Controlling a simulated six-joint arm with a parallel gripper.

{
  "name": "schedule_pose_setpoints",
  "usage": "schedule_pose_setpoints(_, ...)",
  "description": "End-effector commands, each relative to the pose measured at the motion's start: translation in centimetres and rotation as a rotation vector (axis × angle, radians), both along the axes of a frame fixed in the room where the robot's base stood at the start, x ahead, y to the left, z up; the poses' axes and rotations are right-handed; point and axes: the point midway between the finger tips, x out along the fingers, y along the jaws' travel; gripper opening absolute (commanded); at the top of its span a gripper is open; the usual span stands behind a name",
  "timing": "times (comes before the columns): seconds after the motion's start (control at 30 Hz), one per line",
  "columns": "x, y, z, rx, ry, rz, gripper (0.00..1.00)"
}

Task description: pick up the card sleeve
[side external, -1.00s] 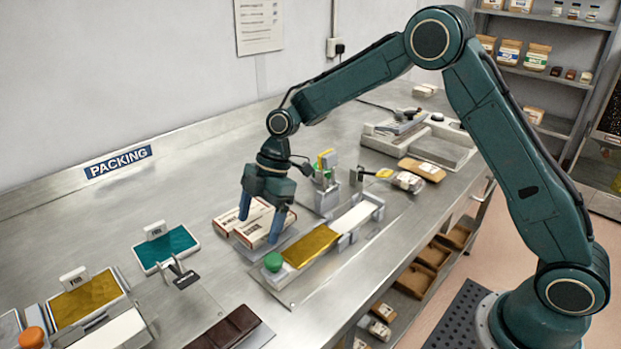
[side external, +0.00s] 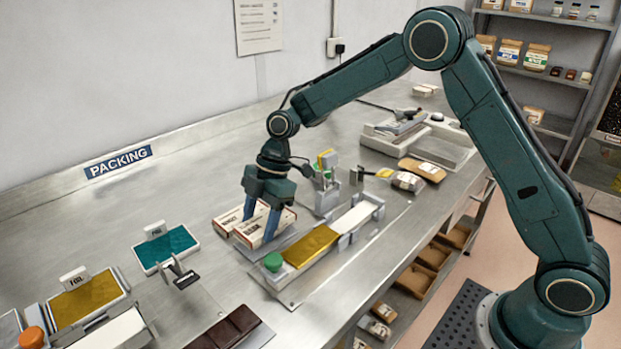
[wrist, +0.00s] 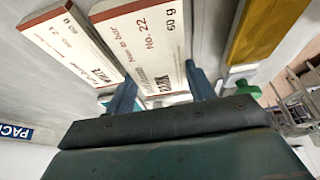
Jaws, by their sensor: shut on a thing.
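Two white card sleeves with red-brown edges and printed labels lie side by side on the bench. The nearer card sleeve (side external: 250,238) reads "No. 22" and "60 g" in the wrist view (wrist: 148,58). My gripper (side external: 259,221) points down over it, and its two blue fingers are shut on the sleeve's sides; in the wrist view the fingers (wrist: 161,92) stand one on each side. The other card sleeve (side external: 226,217), marked "No. 21" (wrist: 62,45), lies just beside the held one. I cannot tell any gap under the held sleeve.
A fixture with a gold foil sheet (side external: 312,245) and a green knob (side external: 273,262) is close to the right. A teal foil tray (side external: 166,248) and a dark chocolate bar (side external: 228,332) lie in front. Bare bench shows behind the sleeves, near the PACKING sign (side external: 118,162).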

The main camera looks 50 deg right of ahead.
Motion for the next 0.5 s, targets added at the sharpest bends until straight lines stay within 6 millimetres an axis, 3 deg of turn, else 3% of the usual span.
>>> schedule_pose_setpoints(0.27,0.0,0.0,0.4,0.0,-0.002,0.0,0.33)
schedule_pose_setpoints(0.5,0.1,0.0,2.3,0.002,-0.003,0.0,0.33)
